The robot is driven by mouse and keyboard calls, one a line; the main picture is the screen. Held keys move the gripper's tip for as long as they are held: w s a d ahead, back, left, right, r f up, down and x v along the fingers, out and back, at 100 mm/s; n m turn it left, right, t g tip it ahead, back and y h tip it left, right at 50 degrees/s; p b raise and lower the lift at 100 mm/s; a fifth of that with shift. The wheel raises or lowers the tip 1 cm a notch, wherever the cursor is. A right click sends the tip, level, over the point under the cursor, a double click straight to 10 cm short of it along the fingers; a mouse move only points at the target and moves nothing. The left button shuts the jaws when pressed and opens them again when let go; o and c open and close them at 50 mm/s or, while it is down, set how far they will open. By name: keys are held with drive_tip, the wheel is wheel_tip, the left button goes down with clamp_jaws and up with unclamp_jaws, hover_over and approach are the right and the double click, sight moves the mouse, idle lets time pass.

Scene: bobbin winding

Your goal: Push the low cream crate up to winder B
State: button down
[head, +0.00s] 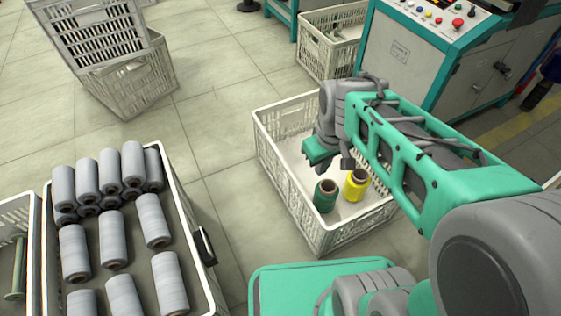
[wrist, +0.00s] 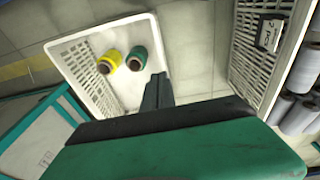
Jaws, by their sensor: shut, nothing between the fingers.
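The low cream crate (head: 285,190) stands on the floor in the middle of the head view, holding a green spool (head: 325,196) and a yellow spool (head: 355,185). The crate (wrist: 85,52) and both spools also show in the wrist view. A teal and grey machine with a control panel (head: 405,60) stands beyond the crate at upper right; its label is too small to read, so I cannot tell if it is winder B. Floor shows between it and the crate. My gripper (head: 346,160) is shut and empty over the crate; whether it touches the crate's wall is hidden.
A crate of grey spools (head: 192,220) stands at left, with another crate (head: 30,215) at the left edge. Stacked crates (head: 125,85) stand at the back left. A further crate (head: 312,55) sits beside the machine. Tiled floor (head: 215,110) left of the cream crate is clear.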

drive_tip(key=w+a+f+n+g+p, duration=0.1)
drive_tip(key=w+a+f+n+p, duration=0.1)
drive_tip(key=w+a+f+n, duration=0.45)
drive_tip(key=w+a+f+n+p, duration=0.2)
drive_tip(key=w+a+f+n, duration=0.1)
drive_tip(key=w+f+n, duration=0.45)
drive_tip(key=w+a+f+n+b, duration=0.1)
drive_tip(key=w+f+n+b, duration=0.1)
drive_tip(key=f, duration=0.5)
drive_tip(key=w+a+f+n+b, duration=0.1)
drive_tip(key=a+f+n+b, duration=0.1)
drive_tip(key=f, duration=0.6)
drive_tip(key=shift+g, duration=0.3)
drive_tip(key=d, duration=0.1)
drive_tip(key=w+d+b, duration=0.1)
drive_tip(key=d, duration=0.1)
drive_tip(key=shift+w+d+r+b, duration=0.25)
drive_tip(key=shift+w+d+b, duration=0.1)
drive_tip(key=shift+w, duration=0.05)
drive_tip(key=shift+d+r, duration=0.1)
